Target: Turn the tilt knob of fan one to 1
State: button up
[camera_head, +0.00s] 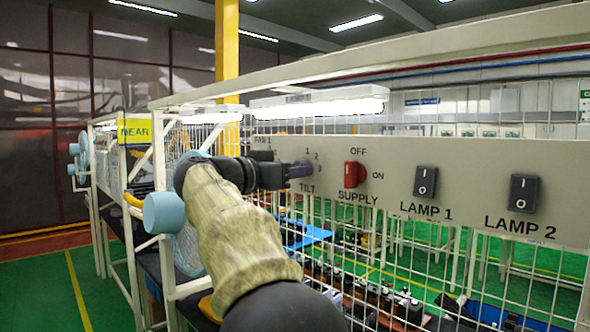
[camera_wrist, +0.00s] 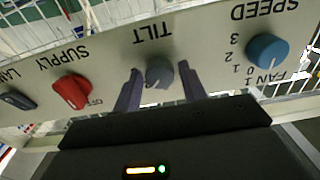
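The tilt knob (camera_wrist: 159,73) is a small grey round knob on the pale panel (camera_wrist: 108,45), under the TILT label, which appears upside down in the wrist view. My gripper (camera_wrist: 160,76) is open, with one dark finger on each side of the knob and small gaps showing. Its fingers hide the numbers nearest the knob there. In the head view my gripper (camera_head: 301,169) reaches the panel just above the TILT label and covers the knob; the 1 and 2 marks show beside it. Which mark the knob points to cannot be told.
The red supply knob (camera_head: 354,174) and the lamp 1 switch (camera_head: 425,182) and lamp 2 switch (camera_head: 523,193) are on the panel to the right. The blue speed knob (camera_wrist: 267,50) is close to my gripper on the other side. A wire grid stands behind the panel.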

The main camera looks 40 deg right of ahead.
jog(key=c, duration=0.6)
jog(key=shift+d, duration=0.15)
jog(key=n+b, duration=0.3)
jog(key=n, duration=0.6)
jog(key=shift+f, duration=0.1)
dwell(0.4)
